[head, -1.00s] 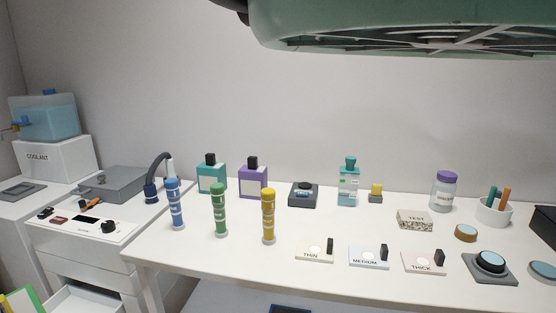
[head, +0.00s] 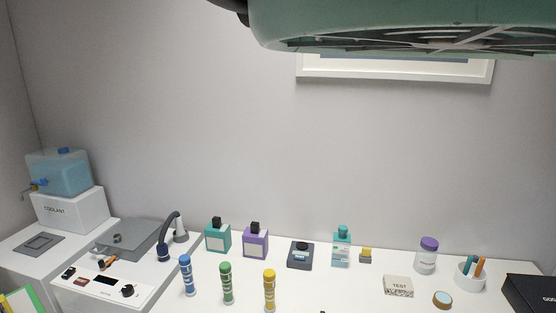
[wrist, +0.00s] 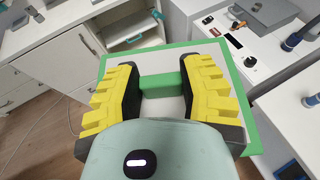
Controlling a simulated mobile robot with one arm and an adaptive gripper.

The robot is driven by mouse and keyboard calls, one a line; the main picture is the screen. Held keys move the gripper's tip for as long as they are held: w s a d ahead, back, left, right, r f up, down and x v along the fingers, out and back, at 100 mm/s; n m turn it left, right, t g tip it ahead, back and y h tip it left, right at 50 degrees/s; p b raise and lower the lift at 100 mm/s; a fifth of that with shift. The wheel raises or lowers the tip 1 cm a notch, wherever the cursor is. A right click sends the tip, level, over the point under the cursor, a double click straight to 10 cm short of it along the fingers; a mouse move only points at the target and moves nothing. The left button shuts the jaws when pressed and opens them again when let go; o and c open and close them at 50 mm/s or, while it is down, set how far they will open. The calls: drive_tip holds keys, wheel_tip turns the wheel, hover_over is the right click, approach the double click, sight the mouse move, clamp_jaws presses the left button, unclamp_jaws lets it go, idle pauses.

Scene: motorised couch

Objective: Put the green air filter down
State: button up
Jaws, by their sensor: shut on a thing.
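The green air filter (wrist: 236,88) is a flat pale panel with a green frame, seen behind my fingers in the wrist view. My gripper (wrist: 164,88) has yellow ridged fingers and is shut on the filter's green bar between them. The fingers and the wrist housing hide part of the panel. In the head view, a green-edged corner of the filter (head: 28,299) shows at the bottom left, beside the white cabinets. I cannot tell that it rests on any surface.
The white table (head: 208,292) bears bottles, striped cylinders and a test block (head: 398,285). Left of it stand a control panel (head: 104,283), a grey box (head: 130,239) and a coolant tank (head: 60,174).

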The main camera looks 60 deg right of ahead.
wheel_tip(320, 180, up, 38)
drive_tip(key=p, duration=3.6)
drive_tip(key=shift+r, duration=0.15)
drive_tip(key=w+r, duration=0.5)
drive_tip(key=r, duration=0.6)
drive_tip(key=s+f, duration=0.5)
drive_tip(key=f, duration=0.6)
drive_tip(key=shift+d, duration=0.1)
